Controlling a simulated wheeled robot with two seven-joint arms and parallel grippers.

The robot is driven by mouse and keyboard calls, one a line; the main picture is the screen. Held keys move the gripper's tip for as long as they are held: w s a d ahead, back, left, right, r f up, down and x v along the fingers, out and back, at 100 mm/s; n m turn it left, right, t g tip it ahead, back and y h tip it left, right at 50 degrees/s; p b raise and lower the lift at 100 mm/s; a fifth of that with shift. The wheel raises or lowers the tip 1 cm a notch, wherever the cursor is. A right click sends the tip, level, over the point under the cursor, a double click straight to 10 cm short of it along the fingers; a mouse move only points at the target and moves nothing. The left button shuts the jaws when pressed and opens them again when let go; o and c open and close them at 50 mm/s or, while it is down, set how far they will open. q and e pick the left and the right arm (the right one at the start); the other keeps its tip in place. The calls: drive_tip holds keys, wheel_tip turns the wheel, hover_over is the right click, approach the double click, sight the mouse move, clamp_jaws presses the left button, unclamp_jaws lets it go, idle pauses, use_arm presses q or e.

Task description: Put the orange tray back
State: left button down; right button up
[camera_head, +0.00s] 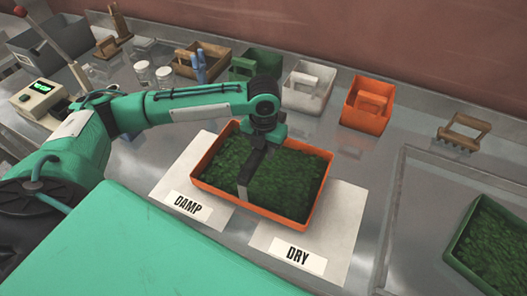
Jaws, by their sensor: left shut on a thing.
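The orange tray (318,205), filled with green leafy matter, sits across a white board in the middle of the steel bench. The board carries a DAMP label (188,205) at its left and a DRY label (297,254) at its right. My left gripper (243,192) reaches down over the tray from behind, pointing at its near edge. It is shut, seemingly on the tray's near wall, though the exact contact is too small to see clearly. The tray looks level and on or just above the board; I cannot tell which. My right gripper is not in view.
Behind stand a wooden caddy (222,56), a green bin (243,59), a white bin (325,79) and an orange bin (381,121). A wooden-handled rake (464,127) is at right. A green tray (459,241) stands in a recessed area at far right. A scale (39,98) is at left.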

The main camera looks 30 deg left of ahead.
use_arm(q)
drive_tip(key=shift+f, duration=0.75)
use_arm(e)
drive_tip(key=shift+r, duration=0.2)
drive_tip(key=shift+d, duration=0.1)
use_arm(q)
drive_tip(key=c, duration=1.5)
unclamp_jaws()
drive_tip(key=shift+f, duration=0.2)
drive_tip(key=o, duration=0.4)
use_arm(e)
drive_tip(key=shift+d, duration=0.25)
use_arm(q)
drive_tip(key=shift+r, duration=0.15)
wheel_tip(320, 180, up, 12)
drive_tip(key=b, duration=0.2)
drive_tip(key=shift+b, duration=0.4)
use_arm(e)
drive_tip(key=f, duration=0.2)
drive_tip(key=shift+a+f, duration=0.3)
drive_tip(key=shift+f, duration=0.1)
